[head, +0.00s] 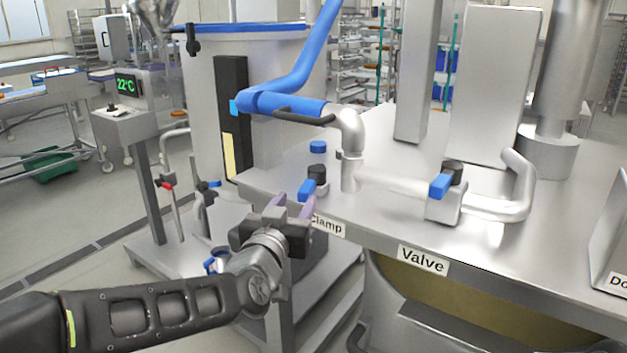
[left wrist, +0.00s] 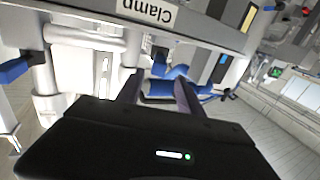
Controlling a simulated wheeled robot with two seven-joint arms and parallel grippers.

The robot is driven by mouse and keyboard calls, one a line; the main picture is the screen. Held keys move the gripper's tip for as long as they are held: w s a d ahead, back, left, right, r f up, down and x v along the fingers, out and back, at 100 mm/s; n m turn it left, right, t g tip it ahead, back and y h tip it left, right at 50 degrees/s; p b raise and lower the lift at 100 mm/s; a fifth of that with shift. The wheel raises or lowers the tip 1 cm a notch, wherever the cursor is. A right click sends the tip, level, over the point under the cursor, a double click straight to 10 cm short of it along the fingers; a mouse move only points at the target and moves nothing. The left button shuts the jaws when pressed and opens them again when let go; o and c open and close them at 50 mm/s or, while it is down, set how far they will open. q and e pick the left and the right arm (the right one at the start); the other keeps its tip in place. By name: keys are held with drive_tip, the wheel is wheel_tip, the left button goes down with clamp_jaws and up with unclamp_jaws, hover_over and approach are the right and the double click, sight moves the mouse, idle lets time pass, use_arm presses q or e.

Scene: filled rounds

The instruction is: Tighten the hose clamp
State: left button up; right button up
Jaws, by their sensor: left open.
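The hose clamp, a black knob with a blue lever (head: 308,189), stands at the table's near edge, above the "Clamp" label (head: 328,225). It is beside a steel pipe (head: 350,172) that joins the blue hose (head: 285,98). My left gripper (head: 291,203) is open just in front of the lever, its purple fingers pointing up at it; I cannot tell whether they touch. In the left wrist view the fingers (left wrist: 157,92) are apart, with a blue part (left wrist: 165,82) seen between or beyond them. The label (left wrist: 147,12) shows upside down there. My right gripper is not in view.
A second blue lever (head: 440,186) on a valve stands to the right, above the "Valve" label (head: 423,260). A blue cap (head: 318,147) lies behind the clamp. A black post (head: 232,120) rises left of the table. The tabletop right of the cap has clear room.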

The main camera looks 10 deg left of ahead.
sight(311, 179)
use_arm(q)
drive_tip(key=shift+s+d+r, duration=0.1)
drive_tip(key=shift+s+d, duration=0.05)
drive_tip(key=shift+d, duration=0.1)
drive_tip(key=w+p, duration=0.1)
drive_tip(key=w, duration=0.6)
drive_tip(key=shift+w+d+p, duration=0.1)
drive_tip(key=shift+w+p, duration=0.25)
drive_tip(key=shift+c, duration=0.4)
clamp_jaws()
idle(0.9)
